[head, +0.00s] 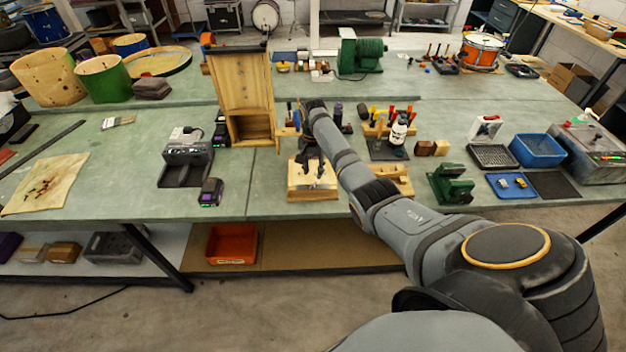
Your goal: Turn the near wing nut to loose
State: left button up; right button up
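A light wooden block (312,193) with small metal fittings on top sits near the front edge of the bench. My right arm reaches in from the lower right, and my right gripper (312,166) points down at the top of this block. Its dark fingers are small here, and I cannot tell whether they are open, shut or touching a fitting. I cannot make out the near wing nut; the gripper may hide it. My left gripper is not in view.
A tall wooden cabinet (243,85) stands behind and left of the block. A dark grey holder (186,163) and a small black device (210,191) lie to the left. A green vise-like tool (451,184) stands to the right, beyond my forearm.

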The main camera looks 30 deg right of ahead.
aim_at(313, 185)
notch_tip(313, 185, down, 6)
jog(key=shift+f, duration=0.1)
grip_shut()
